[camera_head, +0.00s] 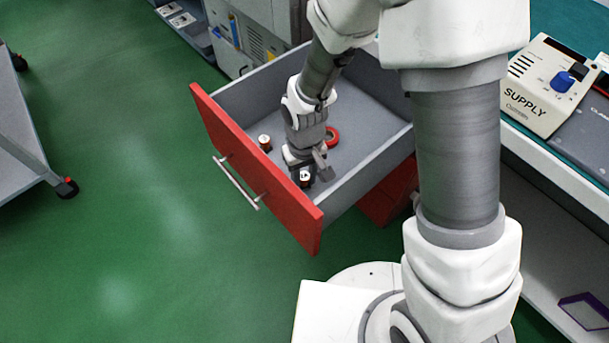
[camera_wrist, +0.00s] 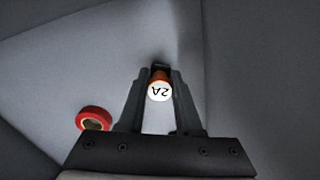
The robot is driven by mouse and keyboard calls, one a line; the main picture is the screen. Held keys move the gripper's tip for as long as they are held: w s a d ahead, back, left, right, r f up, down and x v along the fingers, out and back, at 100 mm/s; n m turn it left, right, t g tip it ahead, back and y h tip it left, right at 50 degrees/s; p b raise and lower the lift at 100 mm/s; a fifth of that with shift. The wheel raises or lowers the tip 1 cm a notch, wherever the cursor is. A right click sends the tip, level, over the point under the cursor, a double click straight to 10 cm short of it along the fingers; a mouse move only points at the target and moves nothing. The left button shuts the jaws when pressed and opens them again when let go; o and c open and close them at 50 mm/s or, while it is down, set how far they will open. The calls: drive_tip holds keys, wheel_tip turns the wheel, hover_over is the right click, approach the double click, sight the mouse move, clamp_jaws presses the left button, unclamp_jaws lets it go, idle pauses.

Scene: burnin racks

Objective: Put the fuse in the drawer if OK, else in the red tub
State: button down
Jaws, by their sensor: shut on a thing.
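The fuse (camera_wrist: 159,91) has a white end marked "2A" and an orange-brown body. My gripper (camera_wrist: 158,78) is shut on it, with one finger on each side. In the head view the fuse (camera_head: 305,179) shows as a small dark and pale piece at my gripper (camera_head: 309,174), low inside the drawer. The drawer (camera_head: 255,165) is pulled open, with a red front and grey walls. I cannot tell whether the fuse touches the drawer floor. No red tub can be made out.
A red ring like a tape roll (camera_head: 332,137) lies in the drawer, also in the wrist view (camera_wrist: 94,118). A second small cylinder (camera_head: 265,142) stands near the drawer front. A supply unit (camera_head: 548,85) sits on the bench at right.

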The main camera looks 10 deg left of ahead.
sight(305, 177)
drive_tip(key=shift+f+b, duration=0.5)
drive_tip(key=shift+f, duration=0.15)
drive_tip(key=c, duration=0.5)
unclamp_jaws()
drive_tip(key=shift+r, duration=0.1)
wheel_tip(305, 177, up, 17)
drive_tip(key=p, duration=0.6)
drive_tip(key=shift+r, duration=0.2)
drive_tip(key=shift+d, duration=0.1)
